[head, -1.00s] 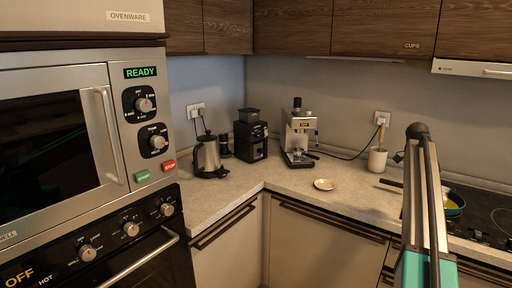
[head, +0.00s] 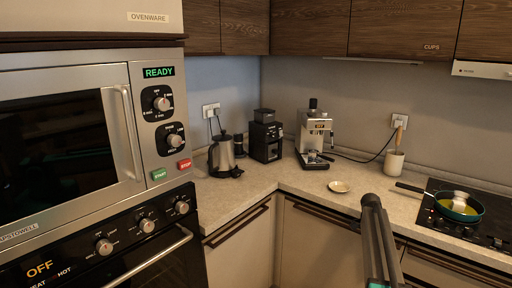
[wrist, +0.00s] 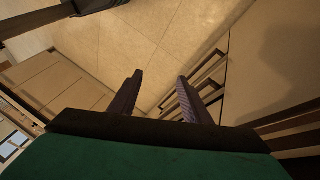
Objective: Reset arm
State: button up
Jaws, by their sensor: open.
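My arm (head: 380,240) rises from the lower edge of the head view, right of centre, in front of the lower cabinets. The gripper itself does not show clearly there. In the wrist view my gripper (wrist: 157,92) is open, with its two dark fingers apart and nothing between them. Below the fingers are the tiled floor and cabinet fronts, tilted in the picture.
The microwave (head: 65,140) reads READY above an oven (head: 110,250) at left. The counter holds a kettle (head: 223,156), a coffee grinder (head: 266,141), an espresso machine (head: 313,138), a small dish (head: 339,187) and a utensil pot (head: 394,163). A pan (head: 460,206) sits on the hob (head: 436,229).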

jog(key=s+a+f+n+g, duration=0.1)
jog(key=s+a+f+n, duration=0.2)
jog(key=s+a+f, duration=0.65)
jog(key=s+a+f+n+g, duration=0.1)
jog(key=s+a+f+n, duration=0.2)
jog(key=s+a+f, duration=0.9)
jog(key=s+a+f+n+t+y, duration=0.1)
jog(key=s+a+f+n, duration=0.4)
jog(key=s, duration=0.5)
jog(key=s+a+f+n+y, duration=0.1)
jog(key=s+a+f+n, duration=0.5)
jog(key=s+f+n, duration=0.2)
jog(key=s+n, duration=0.2)
jog(key=s, duration=0.1)
jog(key=shift+a+f+n+t+y, duration=0.2)
jog(key=shift+n+t+y, duration=0.1)
jog(key=shift+t, duration=0.1)
jog(key=shift+s, duration=0.1)
